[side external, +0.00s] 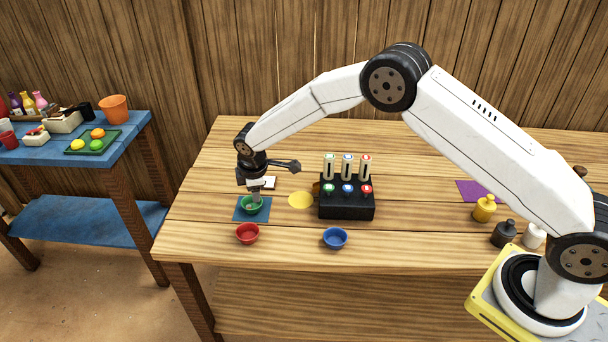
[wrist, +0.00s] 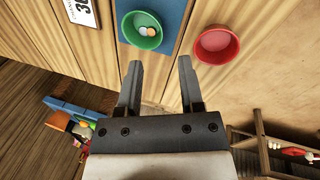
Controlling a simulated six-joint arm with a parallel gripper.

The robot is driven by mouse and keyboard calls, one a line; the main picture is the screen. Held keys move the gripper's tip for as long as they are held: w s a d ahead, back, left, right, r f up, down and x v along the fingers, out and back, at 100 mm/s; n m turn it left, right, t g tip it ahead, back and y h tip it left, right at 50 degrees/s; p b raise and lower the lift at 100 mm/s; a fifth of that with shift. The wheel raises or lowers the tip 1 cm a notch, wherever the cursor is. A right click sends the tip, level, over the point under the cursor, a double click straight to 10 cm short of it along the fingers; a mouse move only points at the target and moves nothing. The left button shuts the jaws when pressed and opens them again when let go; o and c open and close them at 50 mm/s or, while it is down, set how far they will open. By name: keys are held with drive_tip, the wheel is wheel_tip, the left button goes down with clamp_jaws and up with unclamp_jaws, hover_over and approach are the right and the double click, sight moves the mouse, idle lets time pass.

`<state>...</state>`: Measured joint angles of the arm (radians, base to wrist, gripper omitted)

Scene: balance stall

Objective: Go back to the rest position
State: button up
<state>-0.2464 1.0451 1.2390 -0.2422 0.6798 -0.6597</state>
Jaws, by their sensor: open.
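My gripper (side external: 256,195) points down over the green bowl (side external: 244,207) at the left of the wooden table. The bowl stands on a blue mat (side external: 239,216). In the wrist view my gripper's fingers (wrist: 160,63) are spread with nothing between them. The green bowl (wrist: 128,34) appears just beyond the fingertips, with a few small pale and orange pieces inside. How far the fingertips are above the bowl is hard to tell.
A red bowl (side external: 247,233) and a blue bowl (side external: 335,238) stand near the front edge. A black block (side external: 346,209) with three upright tubes, a yellow disc (side external: 300,200) and a white card (side external: 269,183) are nearby. Yellow (side external: 484,210) and black (side external: 504,235) weights stand right.

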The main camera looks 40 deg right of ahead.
drive_tip(key=s+d+r+m, duration=0.3)
drive_tip(key=s+d+m, duration=0.1)
drive_tip(key=s, duration=0.6)
drive_tip(key=s+d+r+m, duration=0.4)
drive_tip(key=s, duration=0.6)
drive_tip(key=s+d+r+m+y, duration=0.1)
drive_tip(key=s+d+r+m, duration=0.3)
drive_tip(key=s, duration=0.6)
drive_tip(key=shift+s+r, duration=0.2)
drive_tip(key=shift+s, duration=0.2)
